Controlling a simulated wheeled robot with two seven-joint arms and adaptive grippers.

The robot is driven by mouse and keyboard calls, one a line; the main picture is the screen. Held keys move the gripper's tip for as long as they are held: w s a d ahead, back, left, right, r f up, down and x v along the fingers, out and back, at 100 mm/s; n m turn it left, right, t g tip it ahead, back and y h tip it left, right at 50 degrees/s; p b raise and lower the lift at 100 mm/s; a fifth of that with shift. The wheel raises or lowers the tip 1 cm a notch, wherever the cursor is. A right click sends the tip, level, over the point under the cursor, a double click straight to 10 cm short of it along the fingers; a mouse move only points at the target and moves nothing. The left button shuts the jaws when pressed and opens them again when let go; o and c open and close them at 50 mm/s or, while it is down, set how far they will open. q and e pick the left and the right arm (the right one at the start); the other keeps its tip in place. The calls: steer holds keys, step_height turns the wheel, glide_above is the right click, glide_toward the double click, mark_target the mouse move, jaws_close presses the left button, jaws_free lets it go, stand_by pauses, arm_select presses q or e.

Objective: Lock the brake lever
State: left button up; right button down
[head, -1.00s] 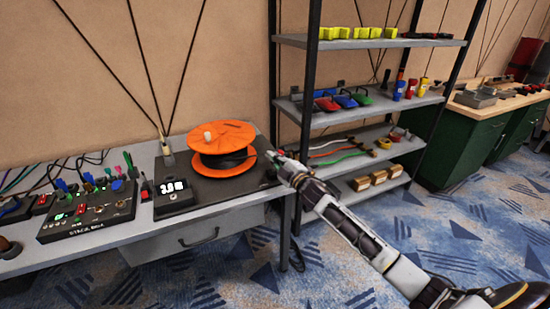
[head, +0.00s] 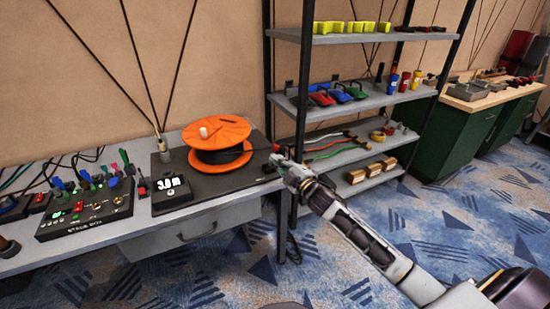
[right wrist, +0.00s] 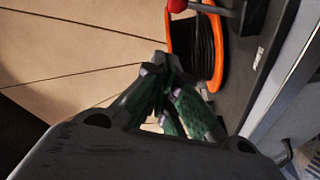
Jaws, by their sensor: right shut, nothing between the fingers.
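A brake lever shows in the right wrist view as a grey bar (right wrist: 212,8) with a red knob (right wrist: 177,5) at the top edge, beside the orange cable reel (right wrist: 221,50). In the head view the reel (head: 219,133) lies on a dark base plate (head: 190,188) at the table's right end. My right gripper (head: 277,160) is at the right edge of that plate, and hides most of the lever there. In the right wrist view its fingers (right wrist: 160,65) are shut and empty, apart from the red knob. My left gripper is not in view.
A small display box (head: 172,193) and a stage box with cables (head: 85,210) stand left on the grey table (head: 150,245). A metal shelf unit (head: 340,105) with several tools and boxes stands close behind my right arm. Patterned carpet (head: 410,225) is open in front.

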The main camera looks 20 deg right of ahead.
steer(key=shift+v, duration=2.05)
steer(key=shift+r, duration=0.1)
